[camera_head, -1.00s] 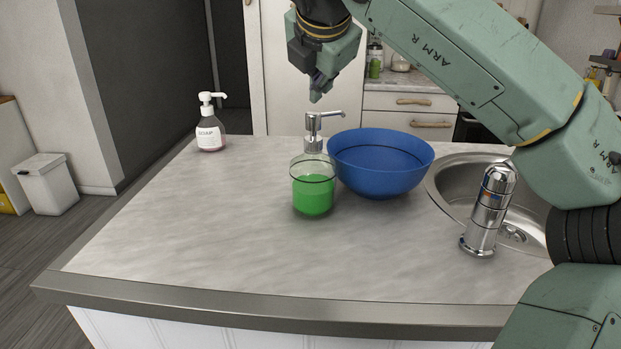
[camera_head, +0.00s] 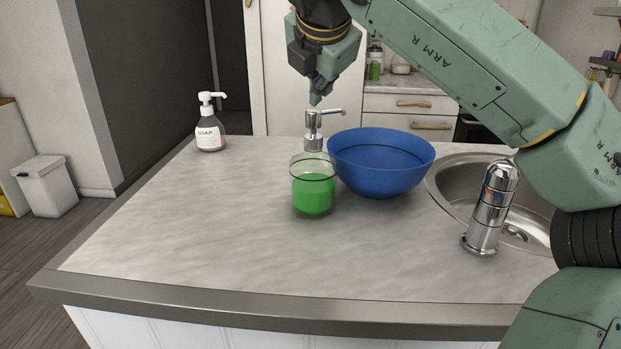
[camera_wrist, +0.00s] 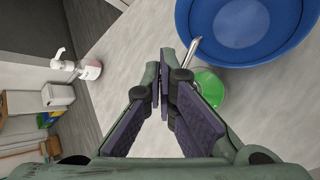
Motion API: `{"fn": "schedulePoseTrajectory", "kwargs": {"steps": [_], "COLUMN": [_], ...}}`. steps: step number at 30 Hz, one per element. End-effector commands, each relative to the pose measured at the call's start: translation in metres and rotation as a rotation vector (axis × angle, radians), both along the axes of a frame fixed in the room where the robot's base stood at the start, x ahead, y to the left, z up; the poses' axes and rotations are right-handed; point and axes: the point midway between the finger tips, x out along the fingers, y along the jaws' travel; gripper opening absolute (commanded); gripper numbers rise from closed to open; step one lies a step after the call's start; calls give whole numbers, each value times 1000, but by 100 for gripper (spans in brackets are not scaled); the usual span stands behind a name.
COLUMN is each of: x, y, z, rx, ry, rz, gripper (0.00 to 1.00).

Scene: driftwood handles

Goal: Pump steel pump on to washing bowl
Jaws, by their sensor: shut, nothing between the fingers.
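The steel pump (camera_head: 314,128) tops a clear bottle of green liquid (camera_head: 313,192) standing upright on the counter. Its spout points right, over the near-left rim of the blue washing bowl (camera_head: 385,175). My gripper (camera_head: 316,100) is shut and empty, pointing down just above the pump head, with a small gap seeming to remain. In the wrist view my gripper's fingertips (camera_wrist: 168,58) are together. The spout (camera_wrist: 193,48) shows beside them, and the green bottle (camera_wrist: 208,88) is partly hidden behind the right finger. The washing bowl (camera_wrist: 240,25) is at the upper right.
A white-topped soap bottle (camera_head: 210,128) stands at the counter's back left. A steel tap (camera_head: 490,208) and a sink (camera_head: 445,180) are right of the bowl. The counter (camera_head: 200,235) is clear at left and front.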

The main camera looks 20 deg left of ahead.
Motion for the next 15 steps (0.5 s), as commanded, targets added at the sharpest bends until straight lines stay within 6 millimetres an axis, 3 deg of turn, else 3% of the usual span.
{"fn": "schedulePoseTrajectory", "kwargs": {"steps": [15], "x": [0], "y": [0], "z": [-5], "rx": [0], "ry": [0], "rz": [0], "gripper": [0]}}
